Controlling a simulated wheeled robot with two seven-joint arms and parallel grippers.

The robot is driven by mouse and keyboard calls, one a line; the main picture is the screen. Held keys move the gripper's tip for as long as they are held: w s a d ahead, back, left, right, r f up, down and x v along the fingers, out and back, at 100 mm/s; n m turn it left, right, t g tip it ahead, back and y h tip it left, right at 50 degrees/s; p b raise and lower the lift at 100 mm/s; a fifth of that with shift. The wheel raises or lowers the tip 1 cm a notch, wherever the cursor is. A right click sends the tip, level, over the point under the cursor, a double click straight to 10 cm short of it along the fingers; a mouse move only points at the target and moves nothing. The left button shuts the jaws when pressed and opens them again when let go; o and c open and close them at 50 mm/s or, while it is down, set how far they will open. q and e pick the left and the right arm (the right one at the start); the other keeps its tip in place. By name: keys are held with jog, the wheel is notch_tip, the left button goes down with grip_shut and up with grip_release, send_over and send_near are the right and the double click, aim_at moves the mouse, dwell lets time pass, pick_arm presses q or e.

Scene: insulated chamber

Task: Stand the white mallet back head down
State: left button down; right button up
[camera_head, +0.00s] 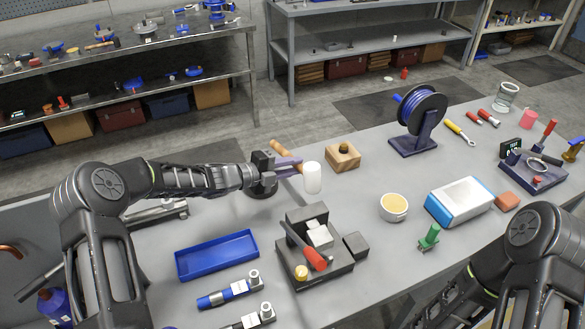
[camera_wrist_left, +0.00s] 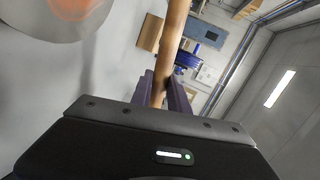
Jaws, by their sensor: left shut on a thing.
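The white mallet has a white cylindrical head (camera_head: 313,178) and a wooden handle (camera_head: 280,148). My left gripper (camera_head: 291,167), with purple fingers, is shut on the handle and holds the mallet above the table. In the head view the handle slants from upper left down to the head at right. In the left wrist view the handle (camera_wrist_left: 172,45) runs up from between the purple fingers. The part of the handle inside the jaws is hidden. My right arm shows at the lower right, but its gripper is out of view.
A wooden block (camera_head: 343,158) stands just right of the mallet. A dark fixture with a red-handled tool (camera_head: 316,262) lies in front. A blue tray (camera_head: 217,256) is at front left. A cable reel (camera_head: 418,115) stands behind right. The grey table is bare between these.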

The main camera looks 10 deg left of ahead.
dwell(0.4)
pick_arm(q)
jog(key=b, duration=0.2)
send_over(293, 195)
jog(key=shift+f, duration=3.5)
jog(key=shift+f+b, duration=0.8)
jog(key=shift+b, duration=0.2)
